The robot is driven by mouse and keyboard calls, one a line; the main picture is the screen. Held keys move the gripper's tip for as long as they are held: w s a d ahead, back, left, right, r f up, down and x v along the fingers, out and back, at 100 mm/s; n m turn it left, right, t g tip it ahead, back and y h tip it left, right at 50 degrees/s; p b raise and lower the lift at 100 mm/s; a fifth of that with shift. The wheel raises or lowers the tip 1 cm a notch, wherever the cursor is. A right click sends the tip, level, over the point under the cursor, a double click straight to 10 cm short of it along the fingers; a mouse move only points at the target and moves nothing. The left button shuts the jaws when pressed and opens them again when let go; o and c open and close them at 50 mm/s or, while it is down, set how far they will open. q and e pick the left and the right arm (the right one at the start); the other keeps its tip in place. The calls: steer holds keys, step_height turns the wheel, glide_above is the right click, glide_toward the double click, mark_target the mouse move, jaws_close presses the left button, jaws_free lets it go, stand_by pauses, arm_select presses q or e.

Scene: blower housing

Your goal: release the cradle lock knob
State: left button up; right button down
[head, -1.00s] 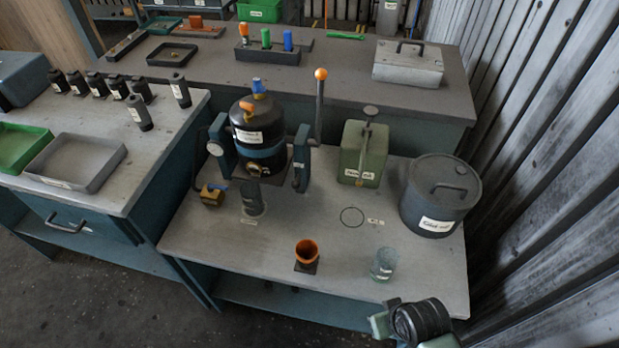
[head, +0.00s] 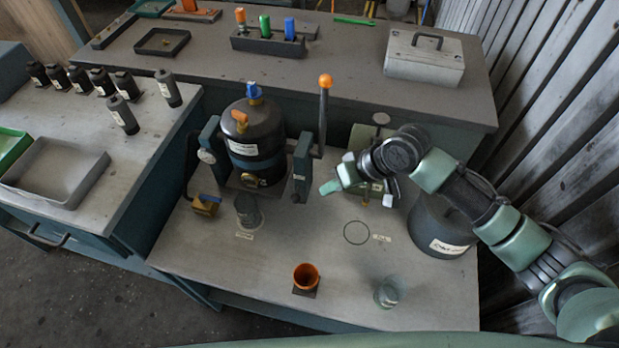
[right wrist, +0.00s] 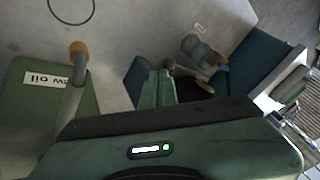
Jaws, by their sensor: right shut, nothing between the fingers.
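The black blower housing (head: 258,130) sits in a cradle between two teal uprights. The left upright (head: 212,150) carries a pale round disc (head: 206,156). I cannot tell for sure which fitting is the lock knob. My right gripper (head: 330,187) is shut and empty, just right of the right upright, in front of the green oil can (head: 361,150), which it partly hides. My left gripper is out of view.
A dark lidded drum (head: 440,228) stands under my right arm. A dark cup (head: 248,210), an orange cup (head: 305,277) and a clear glass (head: 388,291) stand on the bench. The oil can also shows in the right wrist view (right wrist: 30,110). The bench middle is clear.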

mark_target(297, 194)
steer(key=shift+w+d+r, duration=0.3)
steer(key=shift+w+r, duration=0.3)
steer(key=shift+w, duration=0.1)
steer(key=p+x, duration=0.1)
steer(key=x, duration=0.9)
